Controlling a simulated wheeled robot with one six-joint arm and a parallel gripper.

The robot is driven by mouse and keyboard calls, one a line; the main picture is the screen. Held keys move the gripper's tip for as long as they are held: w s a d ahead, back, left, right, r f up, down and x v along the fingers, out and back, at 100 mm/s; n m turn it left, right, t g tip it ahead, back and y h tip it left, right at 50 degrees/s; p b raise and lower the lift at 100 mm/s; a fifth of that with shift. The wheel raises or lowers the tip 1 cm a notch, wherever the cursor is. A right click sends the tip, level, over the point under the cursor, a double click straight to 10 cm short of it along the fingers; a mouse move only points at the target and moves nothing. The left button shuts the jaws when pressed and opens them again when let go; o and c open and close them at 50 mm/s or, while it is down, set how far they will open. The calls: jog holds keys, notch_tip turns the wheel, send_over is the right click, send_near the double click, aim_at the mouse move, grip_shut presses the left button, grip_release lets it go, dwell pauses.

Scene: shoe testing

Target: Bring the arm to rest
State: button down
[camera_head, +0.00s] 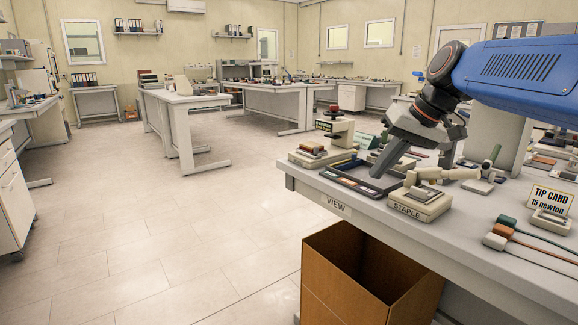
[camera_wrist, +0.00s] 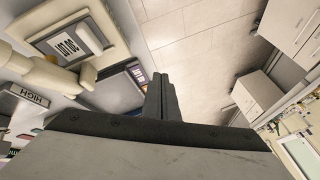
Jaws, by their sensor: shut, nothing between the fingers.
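My gripper (camera_head: 377,172) is at the end of my blue arm, over the front part of the workbench (camera_head: 478,239) at the right in the head view. Its fingers point down and to the left, above a dark flat tray (camera_head: 347,181). In the wrist view the two dark fingers of my gripper (camera_wrist: 161,82) lie together, shut, with nothing between them. Whether the fingertips touch the tray cannot be told.
A beige device marked STAPLE (camera_head: 420,203) stands right of my gripper. A red-topped device (camera_head: 336,125) stands behind it. An open cardboard box (camera_head: 340,290) is below the bench edge. The floor (camera_head: 200,230) at left is clear.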

jog(key=s+d+f+m+h, duration=0.1)
jog(key=s+d+f, duration=0.3)
jog(key=s+f, duration=0.8)
jog(key=s+d+f+h, duration=0.3)
jog(key=s+f, duration=0.9)
jog(key=s, duration=0.1)
jog(key=shift+d+f+m+t+h, duration=0.2)
jog(key=shift+d+m+t+h, duration=0.1)
jog(key=shift+d+m+t, duration=0.1)
